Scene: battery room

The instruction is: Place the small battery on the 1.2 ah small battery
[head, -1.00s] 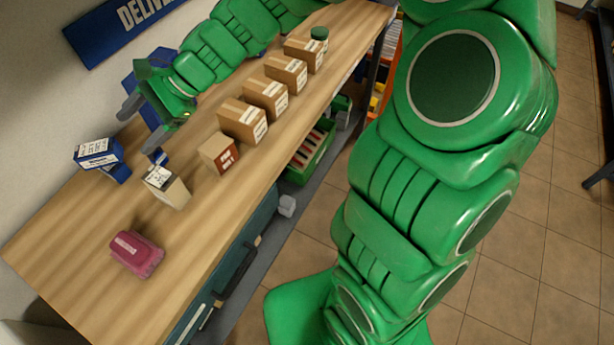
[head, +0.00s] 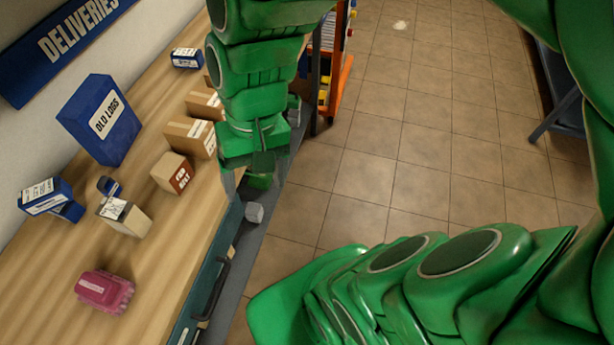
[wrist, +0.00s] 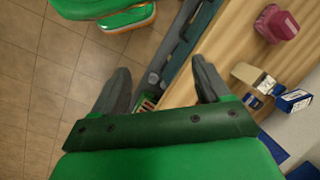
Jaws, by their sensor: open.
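My gripper (head: 247,172) hangs over the bench's front edge, open and empty, to the right of the brown-sided box. In the wrist view its two fingers (wrist: 162,88) are wide apart with nothing between them. I cannot tell for sure which thing is the small battery or the 1.2 ah one. Candidates on the bench's near left are a beige block with a pale labelled top (head: 123,217), also in the wrist view (wrist: 252,75), and a blue-and-white labelled box (head: 45,196), also in the wrist view (wrist: 293,100). Another blue-and-white block (head: 186,58) lies farther back.
A magenta ribbed object (head: 104,290) lies on the near bench (head: 165,270). A blue OLD LOGS box (head: 100,120) stands by the wall. A red-labelled carton (head: 172,173) and further cartons (head: 190,136) line the bench. An orange rack (head: 335,75) stands beyond; tiled floor lies right.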

